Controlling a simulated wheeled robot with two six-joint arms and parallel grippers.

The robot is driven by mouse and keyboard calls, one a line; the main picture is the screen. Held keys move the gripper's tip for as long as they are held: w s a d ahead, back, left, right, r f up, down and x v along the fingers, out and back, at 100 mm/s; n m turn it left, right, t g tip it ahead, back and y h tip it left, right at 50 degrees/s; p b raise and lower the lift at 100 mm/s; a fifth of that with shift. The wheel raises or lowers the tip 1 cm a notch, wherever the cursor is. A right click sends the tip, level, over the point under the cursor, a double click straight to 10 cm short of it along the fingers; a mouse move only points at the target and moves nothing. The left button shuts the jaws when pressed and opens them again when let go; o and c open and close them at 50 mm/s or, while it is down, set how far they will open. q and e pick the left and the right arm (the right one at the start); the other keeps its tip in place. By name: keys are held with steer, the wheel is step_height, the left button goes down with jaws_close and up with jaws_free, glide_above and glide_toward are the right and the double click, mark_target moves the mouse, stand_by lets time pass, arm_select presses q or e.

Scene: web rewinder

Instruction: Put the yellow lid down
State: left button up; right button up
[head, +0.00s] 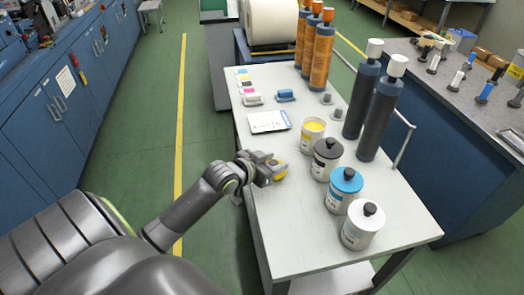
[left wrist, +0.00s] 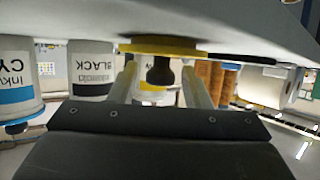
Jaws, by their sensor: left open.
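The yellow lid (head: 281,176) lies on the light table (head: 290,245), partly hidden by my left gripper (head: 272,169) in the head view. In the left wrist view, which is upside down, the yellow lid (left wrist: 165,48) is flat against the tabletop, its dark knob between the two fingers of my left gripper (left wrist: 160,84). These fingers are open, with a gap on each side of the knob. The white can with yellow ink (head: 313,135) stands uncovered just beyond the lid. My right gripper is not in view.
Cans with a black lid (head: 327,160), a blue lid (head: 345,190) and a white lid (head: 363,226) stand to the right of the gripper. A paper card (head: 268,121) lies beyond it. Tall dark bottles (head: 379,108) stand at the right edge. The near left tabletop is clear.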

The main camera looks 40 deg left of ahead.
arm_select(q)
steer(key=p+v, duration=0.1)
steer(key=v, duration=1)
steer(key=shift+s+r, duration=0.2)
steer(key=shift+s, duration=0.1)
steer(key=s+d+f+n+g+y, duration=0.1)
steer(key=s+d+f+g+y, duration=0.1)
steer(key=s+f+g, duration=0.55)
steer(key=s+d+f+n+g+y, duration=0.15)
steer(key=s+f, duration=0.25)
steer(key=s, duration=0.7)
step_height(320, 180, down, 25)
steer(key=g, duration=0.2)
steer(key=s+f+g, duration=0.1)
steer(key=s+f, duration=1.4)
steer(key=f, duration=0.1)
steer(key=shift+s+d, duration=0.35)
steer(key=shift+s, duration=0.05)
